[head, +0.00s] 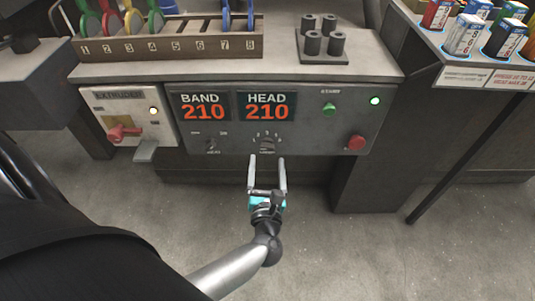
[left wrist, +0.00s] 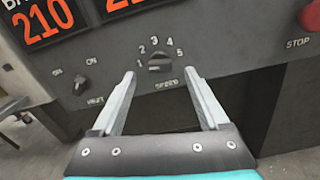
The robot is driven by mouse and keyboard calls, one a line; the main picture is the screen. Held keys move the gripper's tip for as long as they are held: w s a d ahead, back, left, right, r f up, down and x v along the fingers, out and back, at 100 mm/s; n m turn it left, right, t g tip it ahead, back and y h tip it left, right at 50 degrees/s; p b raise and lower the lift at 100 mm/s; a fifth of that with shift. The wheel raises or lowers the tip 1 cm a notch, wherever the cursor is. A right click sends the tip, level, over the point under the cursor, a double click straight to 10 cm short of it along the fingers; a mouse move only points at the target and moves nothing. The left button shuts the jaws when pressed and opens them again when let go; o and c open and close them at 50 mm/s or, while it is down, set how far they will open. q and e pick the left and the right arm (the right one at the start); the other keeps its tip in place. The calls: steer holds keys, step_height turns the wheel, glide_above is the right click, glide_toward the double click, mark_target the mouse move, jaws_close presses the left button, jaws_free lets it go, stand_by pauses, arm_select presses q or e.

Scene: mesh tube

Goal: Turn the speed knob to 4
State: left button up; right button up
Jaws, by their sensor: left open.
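The speed knob (left wrist: 160,62) is a dark knob on the grey control panel, ringed by the numbers 1 to 5 with SPEED written below. In the head view the speed knob (head: 267,145) sits under the HEAD display. My left gripper (head: 267,160) is open and empty just in front of and below it. In the left wrist view the left gripper's fingers (left wrist: 160,78) point at the panel with the knob between and beyond their tips, apparently untouched. The knob's exact setting is too small to tell. My right gripper is not in view.
A smaller heat knob (left wrist: 80,85) is left of the speed knob. A red stop button (head: 356,142) and a green button (head: 329,109) are to the right. The extruder box (head: 127,117) with a red handle is at left. The floor below is clear.

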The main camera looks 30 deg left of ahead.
mark_target(267, 148)
arm_select(q)
steer(key=shift+b+x, duration=0.4)
steer(key=shift+x, duration=1.9)
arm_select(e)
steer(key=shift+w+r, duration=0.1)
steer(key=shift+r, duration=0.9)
arm_select(q)
jaws_close()
